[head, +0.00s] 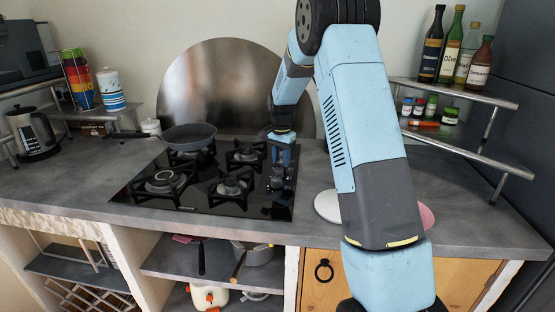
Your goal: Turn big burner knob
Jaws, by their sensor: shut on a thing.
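The black glass hob (130,197) is set in the grey counter. Several dark burner knobs (277,184) stand along its right side. My gripper (283,163) points down over the farther knobs from the back right. Its fingers are shut on a burner knob. That knob is mostly hidden by the fingers, and I cannot tell exactly which one it is. The nearer knobs stand clear of the fingers.
A frying pan (188,136) sits on the back left burner. A round metal panel (215,80) leans against the wall behind. A tiered shelf with bottles (451,50) and small jars stands right. The counter front left is clear.

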